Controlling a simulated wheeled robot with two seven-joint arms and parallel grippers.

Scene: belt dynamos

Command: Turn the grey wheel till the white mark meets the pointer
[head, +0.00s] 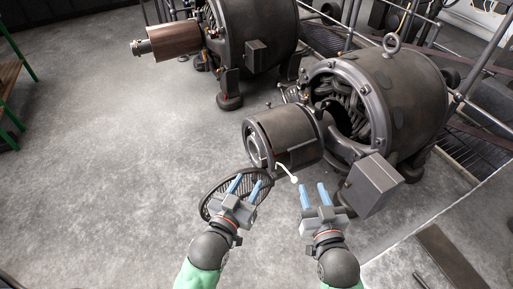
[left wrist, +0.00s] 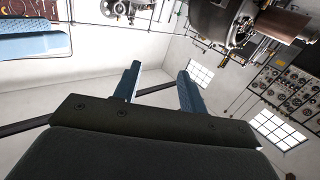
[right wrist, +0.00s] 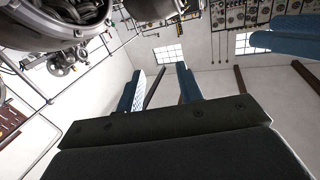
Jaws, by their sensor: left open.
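The dark grey wheel (head: 208,194) is low in front of the dynamo's drum, in the middle of the head view. My left gripper (head: 246,187) overlaps the wheel in that view and hides much of it. Its two blue fingers are apart and hold nothing. I cannot tell whether they touch the rim. A white bent rod with a rounded end (head: 287,174) sits between the wheel and the drum; I cannot tell if it is the pointer. No white mark on the wheel can be made out. My right gripper (head: 315,193) is open and empty, right of the white rod.
The near dynamo (head: 405,85) with its drum (head: 287,134) stands just beyond my grippers. A grey box (head: 372,184) is close to the right gripper. A second dynamo (head: 258,28) is behind. Railings (head: 487,60) run along the right.

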